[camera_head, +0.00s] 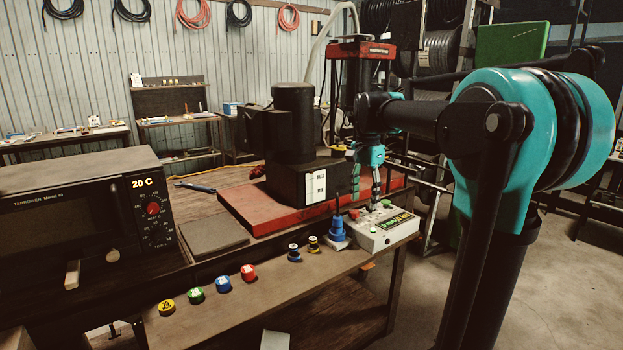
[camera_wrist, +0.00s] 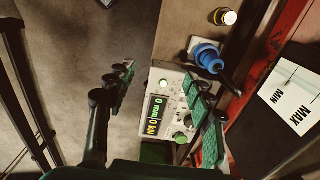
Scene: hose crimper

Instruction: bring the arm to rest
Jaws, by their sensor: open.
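My arm, teal and black, reaches in from the right in the head view. My gripper (camera_head: 371,180) hangs pointing down above the pale control box (camera_head: 385,236). In the wrist view my gripper (camera_wrist: 163,95) shows its two fingers spread wide, with nothing between them but the view of the box below. The control box (camera_wrist: 166,134) has a lit display reading 0 mm and 0 kN, and green knobs or buttons. I cannot tell from these views how high the fingertips are above it.
A blue holder (camera_head: 338,238) stands just left of the box. A red-based black machine (camera_head: 293,140) is behind it. Several coloured caps, among them a red one (camera_head: 248,272), line the bench front. A grey oven-like unit (camera_head: 80,220) is at left. Open floor (camera_head: 555,280) lies at right.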

